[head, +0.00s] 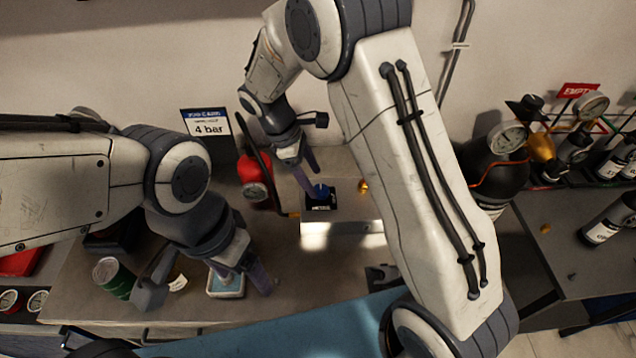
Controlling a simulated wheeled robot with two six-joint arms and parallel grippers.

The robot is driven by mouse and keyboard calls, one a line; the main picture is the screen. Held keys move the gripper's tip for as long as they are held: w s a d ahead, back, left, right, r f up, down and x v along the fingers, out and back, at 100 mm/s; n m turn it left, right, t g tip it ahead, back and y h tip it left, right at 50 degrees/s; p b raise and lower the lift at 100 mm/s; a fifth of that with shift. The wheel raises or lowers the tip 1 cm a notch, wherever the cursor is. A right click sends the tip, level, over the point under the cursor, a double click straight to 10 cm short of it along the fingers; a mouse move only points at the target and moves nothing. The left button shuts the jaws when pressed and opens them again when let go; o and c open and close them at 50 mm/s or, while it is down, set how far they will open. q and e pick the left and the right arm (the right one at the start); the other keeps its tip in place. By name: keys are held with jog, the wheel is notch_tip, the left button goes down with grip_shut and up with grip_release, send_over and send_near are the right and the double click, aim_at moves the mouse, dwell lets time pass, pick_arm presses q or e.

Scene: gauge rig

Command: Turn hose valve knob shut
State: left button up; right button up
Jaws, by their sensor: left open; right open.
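A small blue knob (321,188) sits on a black block (321,204) with a white label, on top of a grey metal box (343,238). It looks like the hose valve knob; its turn position is too small to read. My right gripper (313,182) points down from above with its purple fingers open, close to the knob's left side. I cannot tell whether a finger touches it. My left gripper (247,278) is open and empty, low over the bench beside a small pale blue-topped tray (226,286). Part of the knob is hidden by the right fingers.
A red round part (254,191) with a dark hose stands left of the box. A brass fitting (363,186) is right of the knob. A green can (113,277) stands at the left. Dark cylinders with gauges (507,137) stand at the right. A "4 bar" sign (207,122) is behind.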

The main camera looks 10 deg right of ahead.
aim_at(320, 189)
jog(key=shift+x, duration=1.8)
grip_shut()
